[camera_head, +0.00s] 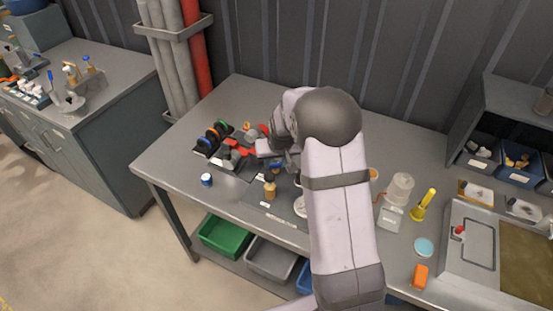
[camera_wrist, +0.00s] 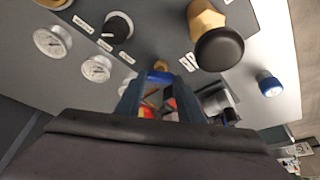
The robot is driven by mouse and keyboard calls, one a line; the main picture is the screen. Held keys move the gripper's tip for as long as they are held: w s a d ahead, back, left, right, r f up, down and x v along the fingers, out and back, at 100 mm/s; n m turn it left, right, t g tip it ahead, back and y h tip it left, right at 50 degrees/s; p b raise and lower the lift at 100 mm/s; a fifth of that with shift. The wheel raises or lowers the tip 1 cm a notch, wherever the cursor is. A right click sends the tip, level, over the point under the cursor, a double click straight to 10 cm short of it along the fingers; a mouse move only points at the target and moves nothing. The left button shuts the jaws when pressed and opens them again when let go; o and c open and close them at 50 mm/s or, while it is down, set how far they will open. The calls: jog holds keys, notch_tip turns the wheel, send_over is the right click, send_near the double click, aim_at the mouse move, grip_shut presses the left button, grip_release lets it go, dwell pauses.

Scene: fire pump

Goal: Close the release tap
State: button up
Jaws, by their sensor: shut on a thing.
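A small brass tap with a blue handle (camera_wrist: 160,75) sits on the grey panel in the wrist view, beyond my fingertips; I take it for the release tap. My gripper (camera_wrist: 161,84) has its two dark fingers on either side of the blue handle and is shut on it. The fingers partly hide the handle, so its exact angle is hard to tell. In the head view my gripper (camera_head: 279,158) is low over the panel on the bench, and my arm hides much of this area.
A brass knob with a black top (camera_wrist: 220,45), a black knob (camera_wrist: 118,27) and two gauges (camera_wrist: 97,68) stand close by. A blue-capped piece (camera_head: 206,180) stands at the bench's left. Black, green and red fittings (camera_head: 218,136) lie behind it. A yellow tool (camera_head: 424,203) lies right.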

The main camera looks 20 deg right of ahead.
jog(key=shift+w+a+f+m+h+b, duration=0.15)
jog(key=shift+m+h+b, duration=0.25)
jog(key=shift+m+b, duration=0.65)
jog(key=m+b, duration=0.2)
jog(key=b, duration=0.1)
jog(key=shift+f+h, duration=0.15)
jog(key=shift+h, duration=0.25)
jog(key=m+b, duration=0.1)
jog(key=b, duration=0.1)
jog(key=m+g+h+b, duration=0.1)
jog(key=m, duration=0.1)
jog(key=shift+a+r+m+b, duration=0.1)
jog(key=shift+r+m+b, duration=0.15)
jog(key=shift+r+b, duration=0.1)
jog(key=o, duration=1.1)
jog(key=shift+c, duration=0.2)
jog(key=shift+r, duration=0.1)
jog(key=b+v, duration=0.1)
jog(key=v, duration=0.6)
jog(key=shift+b, duration=0.4)
jog(key=shift+r, duration=0.1)
